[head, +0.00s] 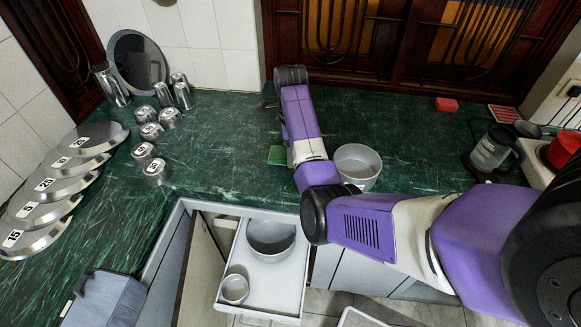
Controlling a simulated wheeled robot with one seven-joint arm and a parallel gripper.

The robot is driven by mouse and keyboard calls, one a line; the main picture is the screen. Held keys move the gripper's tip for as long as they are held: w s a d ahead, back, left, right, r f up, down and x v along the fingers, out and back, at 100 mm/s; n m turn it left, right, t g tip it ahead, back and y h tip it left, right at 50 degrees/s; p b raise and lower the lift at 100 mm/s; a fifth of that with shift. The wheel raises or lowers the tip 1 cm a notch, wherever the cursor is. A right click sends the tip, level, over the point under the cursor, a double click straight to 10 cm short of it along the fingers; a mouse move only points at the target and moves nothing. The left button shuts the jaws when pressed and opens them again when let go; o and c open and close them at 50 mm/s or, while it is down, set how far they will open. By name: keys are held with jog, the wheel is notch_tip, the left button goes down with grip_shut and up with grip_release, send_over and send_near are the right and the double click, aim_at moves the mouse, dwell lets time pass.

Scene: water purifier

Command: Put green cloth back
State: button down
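A small flat green piece (277,155), which looks like the green cloth, lies on the dark green counter (230,130) just left of my purple arm. Its right side may be hidden behind the arm. My arm reaches from the lower right over the counter, bends near the counter's front edge and extends toward the back. My gripper cannot be made out; the far end of the arm hides it, so whether it holds anything does not show.
A grey bowl (358,178) stands right of my arm. An open drawer (283,295) below holds a large bowl (270,240) and a small one (235,289). Steel cups (155,172) and plates (35,243) stand left. A red block (446,104) and a jug (490,150) are right.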

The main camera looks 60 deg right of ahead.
aim_at(291, 172)
jog(key=shift+f, duration=3.3)
jog(key=shift+c, duration=1.5)
grip_release()
jog(key=shift+f, duration=0.1)
notch_tip(291, 172, up, 12)
jog(key=shift+r, duration=0.15)
